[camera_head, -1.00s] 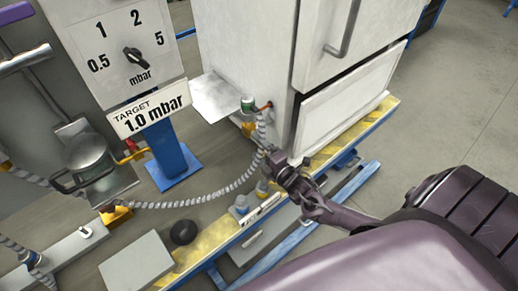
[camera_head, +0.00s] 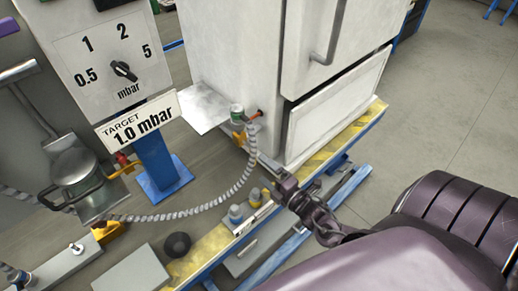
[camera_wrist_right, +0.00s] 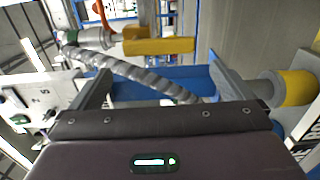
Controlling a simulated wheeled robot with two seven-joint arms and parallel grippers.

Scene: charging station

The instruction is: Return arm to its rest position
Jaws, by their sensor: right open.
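My right gripper (camera_head: 279,182) is at the end of my purple arm, low in front of the white cabinet's corner. Its jaws are open and appear empty. In the right wrist view the two fingers (camera_wrist_right: 160,80) stand wide apart. A grey ribbed hose (camera_head: 215,200) curves from a green-topped fitting (camera_head: 237,113) at the cabinet down to the left. The gripper is a little right of the hose and looks apart from it in the head view. In the wrist view the hose (camera_wrist_right: 135,72) runs diagonally beyond the fingers; the depth gap is unclear. My left gripper is out of view.
The white cabinet (camera_head: 245,50) stands on a yellow-edged platform (camera_head: 365,125). A dial panel (camera_head: 100,50) with a "1.0 mbar" sign (camera_head: 137,120) is at left. Small bottles (camera_head: 236,213) and a black knob (camera_head: 177,244) are near the gripper. Open floor (camera_head: 455,110) lies at right.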

